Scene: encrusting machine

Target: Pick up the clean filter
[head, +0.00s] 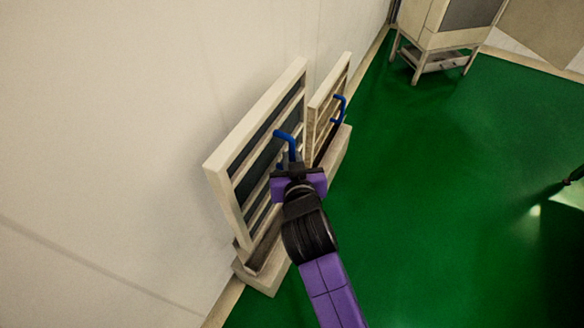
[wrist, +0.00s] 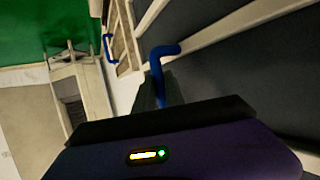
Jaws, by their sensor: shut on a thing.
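Two cream-framed filters with slats and blue handles stand upright, leaning near the wall. The near filter (head: 222,195) has dark grey panels that look clean; the wrist view shows it large at right (wrist: 235,75). The far filter (head: 318,103) is behind it, with a browner panel, and shows small in the wrist view (wrist: 124,48). My gripper (head: 297,168) is at the near filter's blue handle (head: 289,141) and shut on it. The handle's upper bend sticks out past the jaws in the wrist view (wrist: 161,52). The handle's lower part is hidden.
A cream base (head: 262,278) runs under both filters along the plain wall (head: 100,130). A cream machine on legs (head: 432,38) stands at the back. The green floor (head: 430,180) to the right is mostly clear; a dark object (head: 574,178) shows at the right edge.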

